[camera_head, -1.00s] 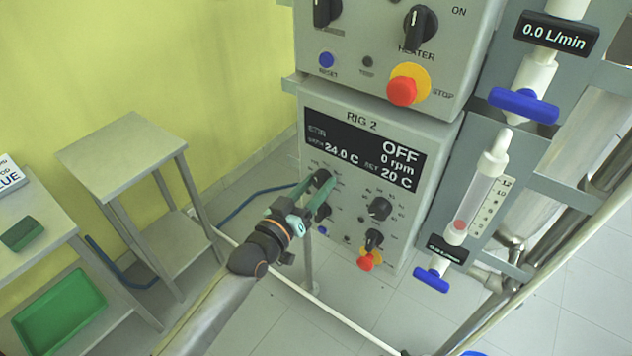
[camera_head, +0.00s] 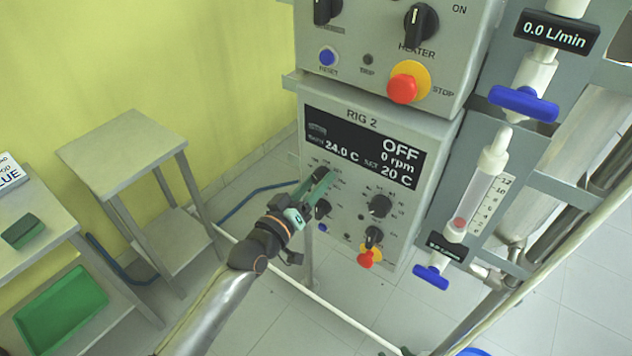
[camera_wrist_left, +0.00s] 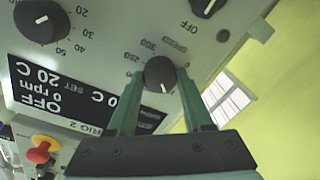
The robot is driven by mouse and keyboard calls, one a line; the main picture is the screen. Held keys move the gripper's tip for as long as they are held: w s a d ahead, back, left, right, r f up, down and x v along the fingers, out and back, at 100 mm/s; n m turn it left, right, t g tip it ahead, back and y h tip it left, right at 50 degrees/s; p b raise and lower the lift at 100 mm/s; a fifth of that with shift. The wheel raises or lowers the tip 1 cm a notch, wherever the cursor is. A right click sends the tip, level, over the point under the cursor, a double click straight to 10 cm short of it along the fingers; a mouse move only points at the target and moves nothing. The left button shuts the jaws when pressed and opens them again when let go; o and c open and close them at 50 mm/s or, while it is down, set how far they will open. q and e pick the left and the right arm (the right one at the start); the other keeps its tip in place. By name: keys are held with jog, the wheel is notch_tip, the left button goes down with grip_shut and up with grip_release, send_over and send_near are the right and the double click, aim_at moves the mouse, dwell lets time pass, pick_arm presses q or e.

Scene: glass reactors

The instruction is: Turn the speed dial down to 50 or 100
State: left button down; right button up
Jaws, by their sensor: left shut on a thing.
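The speed dial (camera_wrist_left: 160,73) is a dark round knob with a white pointer line, on the grey RIG 2 front panel (camera_head: 345,225). My left gripper (camera_wrist_left: 157,82) has a green finger on each side of the dial and is shut on it. In the wrist view the panel appears upside down; 250 and 300 are readable beside the dial, and the other marks are partly hidden. In the head view my left gripper (camera_head: 322,182) covers the dial. The display (camera_head: 362,150) reads OFF, 0 rpm, 24.0 C and SET 20 C. My right gripper is not in view.
Below and right of the gripper are a temperature dial (camera_head: 379,206), a smaller black switch (camera_head: 374,236) and a red stop button (camera_head: 366,256). A flow tube with blue valves (camera_head: 431,277) stands right. Grey tables (camera_head: 125,150) stand left.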

pick_arm(q)
jog(key=shift+c, duration=1.5)
grip_release()
jog(key=b+v, duration=0.1)
jog(key=v, duration=1.1)
jog(key=shift+s, duration=0.25)
jog(key=shift+a, duration=0.1)
jog(key=s+a+f+m+g+y, duration=0.1)
jog(key=s+a+f+g+y, duration=0.2)
jog(key=s+a+f, duration=0.2)
jog(key=s+a+f+m+g+y, duration=0.1)
jog(key=s+a+f+y, duration=0.3)
jog(key=s+f, duration=0.8)
notch_tip(320, 180, down, 7)
jog(key=shift+s+a+f+g+y, duration=0.2)
jog(key=shift+a+g+y, duration=0.1)
jog(key=shift+a+g, duration=0.5)
